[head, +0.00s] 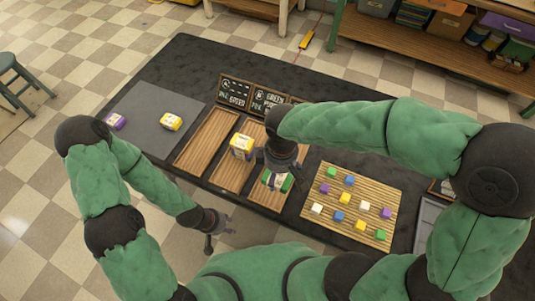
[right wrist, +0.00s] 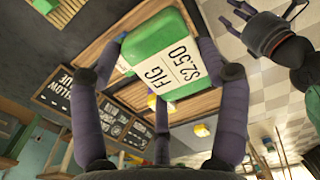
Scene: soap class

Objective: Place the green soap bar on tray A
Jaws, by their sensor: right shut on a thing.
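The green soap bar (right wrist: 160,60) has a white label reading "FIG $2.50" and sits between the fingers of my right gripper in the right wrist view. In the head view my right gripper (head: 277,172) is shut on it, and the bar (head: 287,184) shows partly beneath the wrist, over the rightmost wooden tray (head: 263,200). Whether the bar touches that tray is unclear. A middle tray (head: 227,179) and a left tray (head: 207,143) stand beside it. I cannot read clearly which is tray A. My left gripper (head: 220,240) is open and empty near the table's front edge.
A yellow soap (head: 241,146) is on the middle tray. Dark signs (head: 235,93) stand behind the trays. A grey mat (head: 150,118) at left holds a purple-and-yellow soap (head: 116,121) and another yellow soap (head: 171,122). A slatted board (head: 325,171) with several coloured cubes lies at right. The left tray is empty.

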